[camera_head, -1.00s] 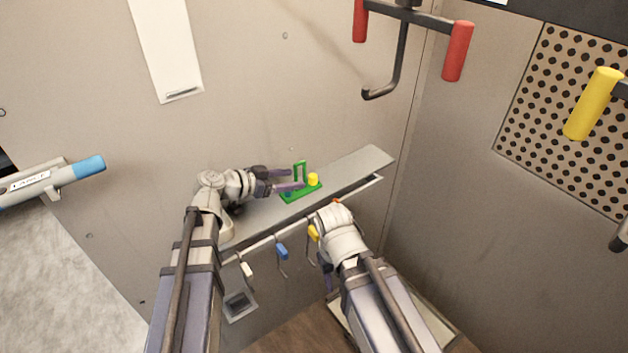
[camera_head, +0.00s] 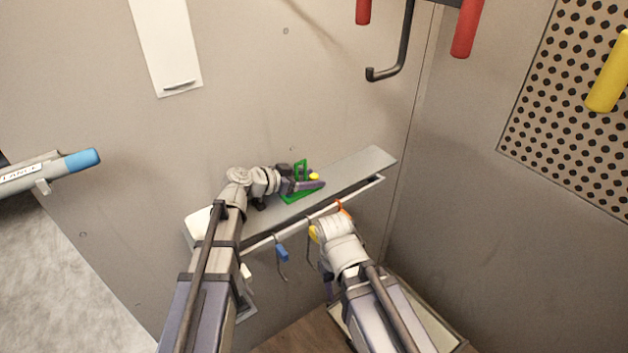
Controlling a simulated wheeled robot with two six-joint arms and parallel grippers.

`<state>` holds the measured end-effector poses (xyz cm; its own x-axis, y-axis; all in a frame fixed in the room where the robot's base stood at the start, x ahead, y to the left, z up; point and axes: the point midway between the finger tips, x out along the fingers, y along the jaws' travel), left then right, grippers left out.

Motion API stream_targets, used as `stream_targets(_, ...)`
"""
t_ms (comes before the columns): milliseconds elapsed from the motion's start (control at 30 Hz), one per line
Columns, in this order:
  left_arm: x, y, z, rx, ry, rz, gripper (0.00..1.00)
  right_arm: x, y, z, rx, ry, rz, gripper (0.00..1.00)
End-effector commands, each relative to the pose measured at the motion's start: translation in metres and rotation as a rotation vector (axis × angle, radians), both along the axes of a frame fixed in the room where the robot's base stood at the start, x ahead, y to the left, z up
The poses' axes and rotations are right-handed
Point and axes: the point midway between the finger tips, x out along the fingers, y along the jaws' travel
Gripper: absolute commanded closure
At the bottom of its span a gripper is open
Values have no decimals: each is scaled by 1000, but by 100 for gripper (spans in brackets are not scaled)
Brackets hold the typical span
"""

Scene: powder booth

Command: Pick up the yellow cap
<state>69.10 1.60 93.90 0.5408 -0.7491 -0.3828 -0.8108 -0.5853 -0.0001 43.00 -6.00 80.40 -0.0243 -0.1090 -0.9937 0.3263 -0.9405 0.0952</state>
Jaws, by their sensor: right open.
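The narrow shelf (camera_head: 362,165) is bare to the right of the holder. A blue-handled hook (camera_head: 282,253) and others hang from its front rail. Red-handled (camera_head: 466,28) and yellow-handled (camera_head: 607,75) tools are at the upper right. A blue-tipped lance (camera_head: 80,160) is at the left.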

Motion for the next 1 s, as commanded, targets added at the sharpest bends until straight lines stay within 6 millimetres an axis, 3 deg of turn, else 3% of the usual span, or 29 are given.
stream_targets(67,0,0,0,0,0,0,45,0,0,0,0,0,0,50)
stream_targets(533,0,0,0,0,0,0,98,0,0,0,0,0,0,50)
stream_targets(1000,0,0,1,0,0,0,100,0,0,1,0,0,0,50)
